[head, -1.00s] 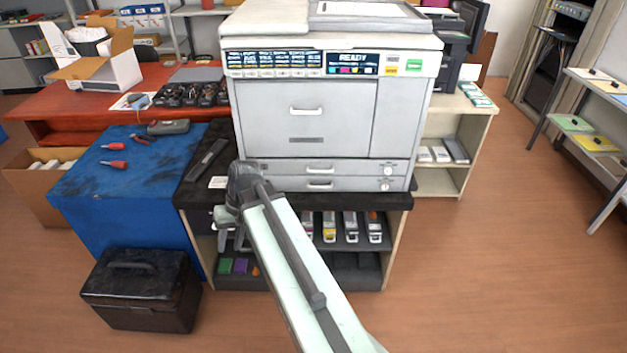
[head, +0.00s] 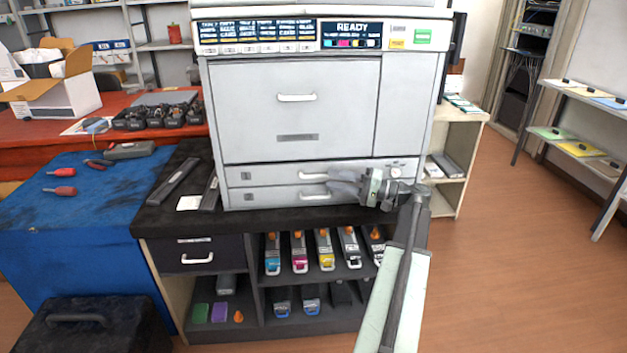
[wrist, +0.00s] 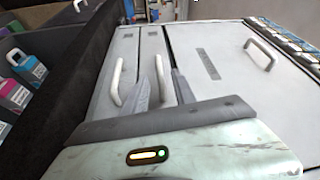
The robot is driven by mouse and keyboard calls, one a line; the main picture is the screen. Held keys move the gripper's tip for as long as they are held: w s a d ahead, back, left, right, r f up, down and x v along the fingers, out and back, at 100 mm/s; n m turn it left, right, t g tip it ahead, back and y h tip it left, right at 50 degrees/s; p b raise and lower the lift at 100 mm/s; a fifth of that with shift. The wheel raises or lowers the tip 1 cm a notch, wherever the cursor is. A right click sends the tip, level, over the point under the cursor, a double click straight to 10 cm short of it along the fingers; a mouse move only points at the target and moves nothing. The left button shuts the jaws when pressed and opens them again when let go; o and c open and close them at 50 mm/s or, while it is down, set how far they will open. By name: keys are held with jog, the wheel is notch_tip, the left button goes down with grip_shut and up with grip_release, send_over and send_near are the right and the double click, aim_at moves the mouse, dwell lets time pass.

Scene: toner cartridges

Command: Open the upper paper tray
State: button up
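The upper paper tray (head: 270,175) is a flat grey drawer front low on the big printer, flush with the body. Its white bar handle (head: 313,175) also shows in the wrist view (wrist: 183,88). The lower tray (head: 265,198) lies directly under it, with its own handle (wrist: 117,82). My gripper (head: 335,182) is in front of the trays, at the right end of the handles. In the wrist view its grey fingers (wrist: 168,84) are apart, with the upper handle seen between them. Contact with the handle cannot be made out.
The printer's large front panel (head: 300,110) is above the trays. The printer stands on a dark cabinet top (head: 170,215); toner cartridges (head: 323,250) line the shelf below. A blue work table (head: 70,230) is at left. The floor (head: 500,270) at right is clear.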

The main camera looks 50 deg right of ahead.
aim_at(315, 177)
jog(key=x, duration=0.6)
jog(key=shift+w+a, duration=0.15)
grip_shut()
jog(key=shift+a, duration=0.15)
dwell(1.0)
